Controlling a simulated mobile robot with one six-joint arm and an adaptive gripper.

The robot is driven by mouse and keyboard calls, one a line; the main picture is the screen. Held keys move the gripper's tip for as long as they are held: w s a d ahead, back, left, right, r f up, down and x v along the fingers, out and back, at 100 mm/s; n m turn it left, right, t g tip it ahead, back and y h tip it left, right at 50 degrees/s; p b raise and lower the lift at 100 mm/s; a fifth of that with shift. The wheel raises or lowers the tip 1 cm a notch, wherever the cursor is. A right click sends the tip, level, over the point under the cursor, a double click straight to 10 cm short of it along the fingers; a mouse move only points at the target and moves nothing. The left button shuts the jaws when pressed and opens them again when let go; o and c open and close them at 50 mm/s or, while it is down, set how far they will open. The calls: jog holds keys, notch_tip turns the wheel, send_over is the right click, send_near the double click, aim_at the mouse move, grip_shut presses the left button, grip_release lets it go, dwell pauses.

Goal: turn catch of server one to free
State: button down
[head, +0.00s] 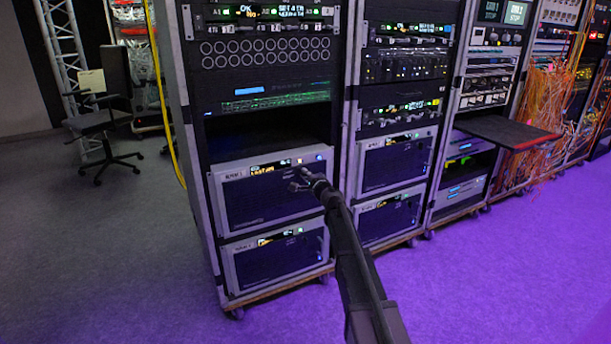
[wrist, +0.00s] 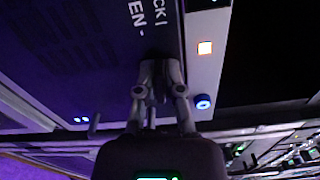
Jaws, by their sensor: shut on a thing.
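Server one (head: 262,202) is the upper of two grey-framed units low in the left rack, with a small lit display (head: 263,169) on its top edge. My gripper (head: 304,178) reaches the upper right of its front. In the wrist view my gripper (wrist: 160,70) has its fingers closed together at the panel, beside white lettering (wrist: 137,15) partly reading "CK I" and "EN". The catch sits between the fingertips and is mostly hidden by them, so its angle cannot be read.
A second similar unit (head: 275,262) sits just below. An open dark bay (head: 268,138) lies above server one. More racks stand to the right, with a projecting shelf (head: 508,132) and loose orange cables (head: 550,105). The floor in front is clear.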

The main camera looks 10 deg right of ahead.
jog(key=shift+n, duration=0.6)
jog(key=c, duration=0.8)
grip_release()
jog(key=shift+o, duration=0.2)
jog(key=v, duration=1.2)
